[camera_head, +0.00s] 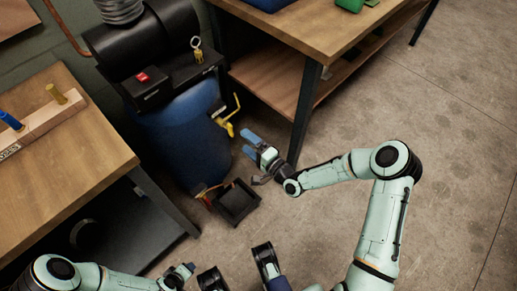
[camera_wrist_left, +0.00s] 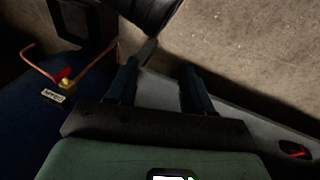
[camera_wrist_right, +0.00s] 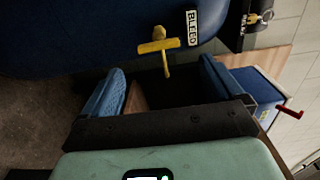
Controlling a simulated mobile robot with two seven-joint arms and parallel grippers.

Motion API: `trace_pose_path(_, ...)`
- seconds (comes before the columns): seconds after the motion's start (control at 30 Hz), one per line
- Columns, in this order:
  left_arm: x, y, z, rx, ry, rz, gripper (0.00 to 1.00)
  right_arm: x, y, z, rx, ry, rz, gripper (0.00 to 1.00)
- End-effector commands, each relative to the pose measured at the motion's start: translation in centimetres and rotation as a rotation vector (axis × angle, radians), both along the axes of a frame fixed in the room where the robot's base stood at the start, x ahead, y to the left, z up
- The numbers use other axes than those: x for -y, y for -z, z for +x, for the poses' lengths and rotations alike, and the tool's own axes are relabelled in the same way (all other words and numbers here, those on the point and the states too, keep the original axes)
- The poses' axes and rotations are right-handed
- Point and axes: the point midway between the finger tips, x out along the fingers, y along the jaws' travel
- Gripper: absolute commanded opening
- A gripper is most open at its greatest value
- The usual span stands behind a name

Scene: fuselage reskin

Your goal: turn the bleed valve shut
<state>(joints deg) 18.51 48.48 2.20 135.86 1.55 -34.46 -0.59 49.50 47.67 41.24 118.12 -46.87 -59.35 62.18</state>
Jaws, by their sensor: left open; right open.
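The bleed valve (camera_wrist_right: 158,46) has a yellow T-shaped handle on the side of the blue tank (camera_head: 185,130). A white BLEED label (camera_wrist_right: 192,28) is beside it in the right wrist view. My right gripper (camera_head: 251,144) is open and empty, with blue fingers pointing toward the tank. In the right wrist view the yellow handle appears ahead of the gap between the fingers, apart from them. In the head view yellow valve parts (camera_head: 229,128) show just left of the fingertips. My left gripper (camera_head: 181,274) is open and empty, low in the head view, away from the valve.
A workbench (camera_head: 300,25) with a lower shelf stands right of the tank, its dark leg close to my right gripper. Another bench (camera_head: 75,165) stands at left. A black tray (camera_head: 252,201) lies on the floor below the tank. A red-levered fitting (camera_wrist_left: 65,75) shows in the left wrist view.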

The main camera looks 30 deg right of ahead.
Motion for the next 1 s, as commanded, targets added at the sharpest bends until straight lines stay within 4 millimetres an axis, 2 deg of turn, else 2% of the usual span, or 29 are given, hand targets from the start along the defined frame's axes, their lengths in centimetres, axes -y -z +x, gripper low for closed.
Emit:
trace_pose_path(0.1,0.5,-0.6,-1.1,-0.029,0.011,-0.013,0.51,0.9,-0.1,-2.2,-0.001,0.002,0.001,0.94)
trace_pose_path(0.3,0.9,-0.9,-1.8,-0.047,0.018,-0.022,0.51,1.5,0.0,-4.1,0.0,0.002,0.001,0.94)
trace_pose_path(0.9,0.9,-0.9,-1.9,-0.051,0.019,-0.023,0.51,1.6,0.0,-4.3,0.0,0.001,0.0,0.94)
trace_pose_path(1.0,0.9,-0.9,-1.9,-0.051,0.019,-0.023,0.51,1.2,0.9,-4.5,-0.026,-0.002,-0.023,0.94)
